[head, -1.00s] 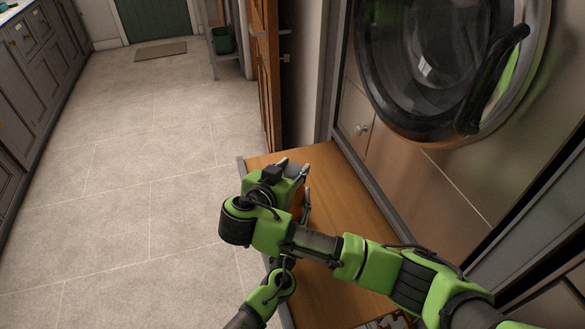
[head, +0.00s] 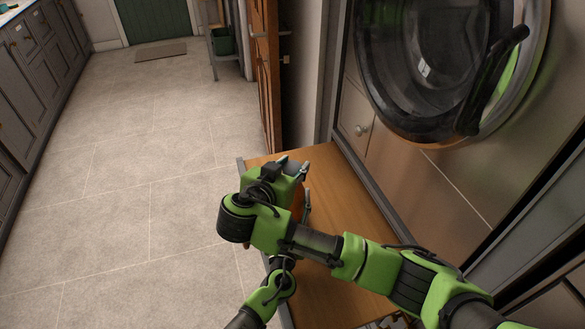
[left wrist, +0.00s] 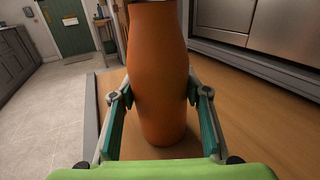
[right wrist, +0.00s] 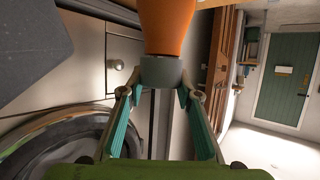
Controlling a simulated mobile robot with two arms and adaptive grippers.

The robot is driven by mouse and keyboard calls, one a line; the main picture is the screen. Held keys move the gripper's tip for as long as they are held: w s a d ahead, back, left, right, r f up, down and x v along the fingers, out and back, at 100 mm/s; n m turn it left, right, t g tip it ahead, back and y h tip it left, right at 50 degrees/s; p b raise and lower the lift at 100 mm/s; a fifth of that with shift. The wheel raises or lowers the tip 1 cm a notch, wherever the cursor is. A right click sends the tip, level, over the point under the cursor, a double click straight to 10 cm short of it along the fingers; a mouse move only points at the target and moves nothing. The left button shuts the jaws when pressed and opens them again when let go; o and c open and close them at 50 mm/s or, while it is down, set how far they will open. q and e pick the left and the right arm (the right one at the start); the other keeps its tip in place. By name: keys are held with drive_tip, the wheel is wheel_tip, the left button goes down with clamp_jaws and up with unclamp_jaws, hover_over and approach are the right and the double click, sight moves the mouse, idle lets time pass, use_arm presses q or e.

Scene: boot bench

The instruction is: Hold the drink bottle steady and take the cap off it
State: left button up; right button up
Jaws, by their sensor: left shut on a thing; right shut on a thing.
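The drink bottle has an orange body (left wrist: 158,60) and stands upright on the wooden bench top. My left gripper (left wrist: 158,92) is shut on the body, one finger on each side. In the right wrist view the orange body (right wrist: 166,25) hangs in from the top, with the grey cap (right wrist: 163,71) below it in the picture. My right gripper (right wrist: 160,93) is shut on the cap. In the head view my right gripper (head: 295,176) hides most of the bottle and my left gripper.
The bench top (head: 355,215) is bare to the right of the bottle. A front-loading machine with a round door (head: 440,70) stands beyond it on the right. A wooden door (head: 265,75) stands behind. Open tiled floor (head: 130,210) lies to the left.

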sight(293, 166)
drive_tip(key=shift+r, duration=0.55)
drive_tip(key=shift+r, duration=2)
use_arm(q)
drive_tip(key=o, duration=1.7)
drive_tip(key=shift+s, duration=0.1)
